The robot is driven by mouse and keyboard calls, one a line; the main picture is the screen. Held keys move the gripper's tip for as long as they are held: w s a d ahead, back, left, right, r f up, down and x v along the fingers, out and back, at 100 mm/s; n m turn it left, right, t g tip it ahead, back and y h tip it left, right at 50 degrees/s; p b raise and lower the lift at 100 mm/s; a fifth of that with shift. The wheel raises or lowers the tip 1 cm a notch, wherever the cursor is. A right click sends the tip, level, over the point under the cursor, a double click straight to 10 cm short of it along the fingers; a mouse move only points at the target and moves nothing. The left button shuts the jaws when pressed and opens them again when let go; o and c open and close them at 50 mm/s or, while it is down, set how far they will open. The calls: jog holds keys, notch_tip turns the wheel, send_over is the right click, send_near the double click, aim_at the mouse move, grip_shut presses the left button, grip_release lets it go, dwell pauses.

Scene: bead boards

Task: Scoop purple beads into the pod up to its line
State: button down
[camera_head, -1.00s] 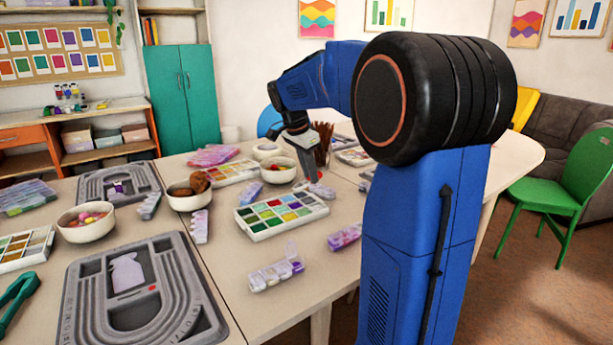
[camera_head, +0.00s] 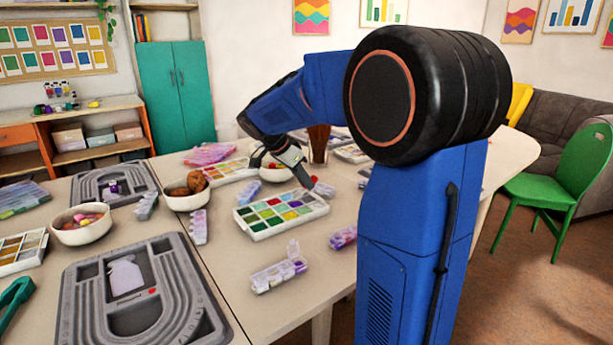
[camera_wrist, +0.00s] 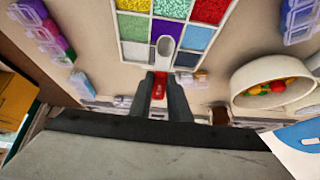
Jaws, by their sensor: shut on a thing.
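My gripper (camera_wrist: 160,95) is shut on a small scoop whose red handle (camera_wrist: 159,86) shows between the fingers. The scoop's pale bowl (camera_wrist: 165,46) reaches over the near edge of the bead tray (camera_wrist: 134,58) in the wrist view. I cannot tell if beads are in it. The tray (camera_head: 262,235) has several compartments of coloured beads, with violet-blue ones (camera_wrist: 196,38) beside the scoop's bowl. In the head view my gripper (camera_head: 306,180) is tilted at the tray's back right edge. A clear pod box (camera_head: 278,276) with a raised lid stands in front of the tray; its line cannot be made out.
A white bowl of coloured pieces (camera_wrist: 238,98) is right of my gripper in the wrist view. A grey bead board (camera_head: 80,300) lies at front left. A brown jar (camera_head: 318,145) stands behind.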

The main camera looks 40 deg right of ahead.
aim_at(296, 196)
jog(key=shift+a+f, duration=0.25)
jog(key=shift+f, duration=1.05)
